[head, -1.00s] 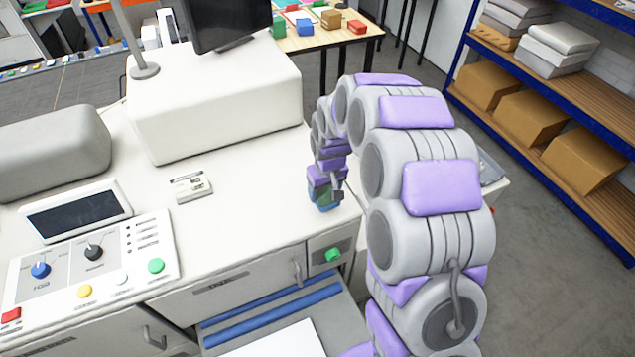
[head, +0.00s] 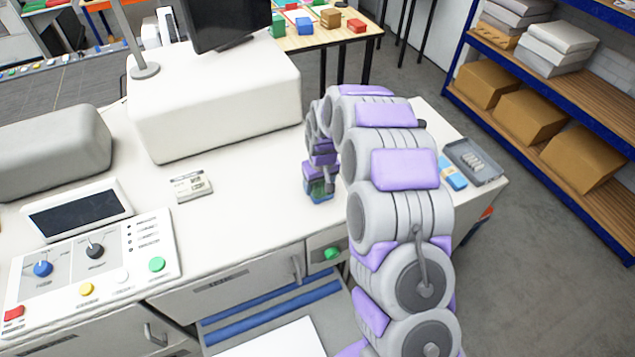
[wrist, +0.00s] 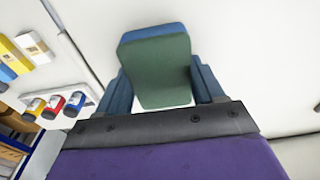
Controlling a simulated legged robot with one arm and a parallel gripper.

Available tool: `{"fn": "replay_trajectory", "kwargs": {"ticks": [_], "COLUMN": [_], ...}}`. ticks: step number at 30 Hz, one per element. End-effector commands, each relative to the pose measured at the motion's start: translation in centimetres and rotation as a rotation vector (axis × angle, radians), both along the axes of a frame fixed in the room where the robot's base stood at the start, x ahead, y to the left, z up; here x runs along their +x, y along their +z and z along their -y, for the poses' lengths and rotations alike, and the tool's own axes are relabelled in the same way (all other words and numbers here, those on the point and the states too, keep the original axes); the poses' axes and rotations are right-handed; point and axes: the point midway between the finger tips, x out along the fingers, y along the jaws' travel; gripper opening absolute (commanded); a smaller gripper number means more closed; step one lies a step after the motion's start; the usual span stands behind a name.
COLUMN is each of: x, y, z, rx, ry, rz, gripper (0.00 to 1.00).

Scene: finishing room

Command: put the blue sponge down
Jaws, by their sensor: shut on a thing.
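The blue sponge (head: 320,197) has a green layer and is between the jaws of my gripper (head: 318,188). In the head view it is low at the counter's (head: 250,215) surface, near the front edge; I cannot tell whether it touches. In the wrist view the sponge (wrist: 158,65) shows its green face, with a blue edge at the top. The blue fingers of my gripper (wrist: 160,88) are shut on its two sides.
Bottles (wrist: 54,103) show in the wrist view. Counter left of the sponge is clear.

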Motion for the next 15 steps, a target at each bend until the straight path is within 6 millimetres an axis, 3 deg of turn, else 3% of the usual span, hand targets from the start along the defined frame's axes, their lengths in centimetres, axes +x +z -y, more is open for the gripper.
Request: {"fn": "replay_trajectory", "kwargs": {"ticks": [4, 5, 12, 15], "x": [0.04, 0.04, 0.03, 0.03], "y": [-0.12, -0.10, -0.13, -0.13], "z": [0.23, 0.17, -0.51, -0.65], "rx": [0.002, 0.002, -0.005, -0.006], "ry": [-0.003, -0.003, -0.002, -0.003], "rz": [0.000, 0.000, 0.001, 0.001], "gripper": [0.43, 0.69, 0.92, 0.93]}}
